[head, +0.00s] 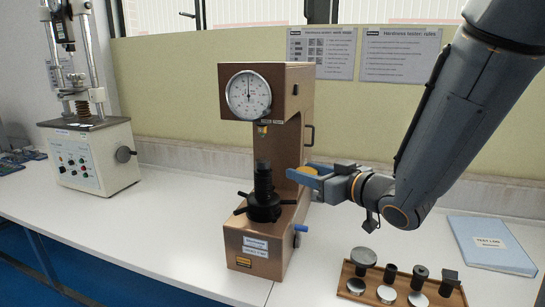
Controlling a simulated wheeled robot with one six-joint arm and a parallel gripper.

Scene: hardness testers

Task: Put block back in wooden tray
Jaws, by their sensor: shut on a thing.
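My gripper (302,176) is at the right side of the brown hardness tester (287,140), level with its black screw column. Its blue fingers are shut on a round yellowish block (305,170), only partly visible between them. The wooden tray (371,288) lies on the white bench at the lower right, below my arm and well apart from the gripper. It holds several metal discs and dark cylindrical pieces. The tray's lower edge is near the bottom of the picture.
The tester's dial, black anvil column (263,180) and spoked handwheel (264,209) stand left of my gripper. A blue-grey folder (492,245) lies right of the tray. A second, pale tester (92,155) stands far left. The bench between the testers is clear.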

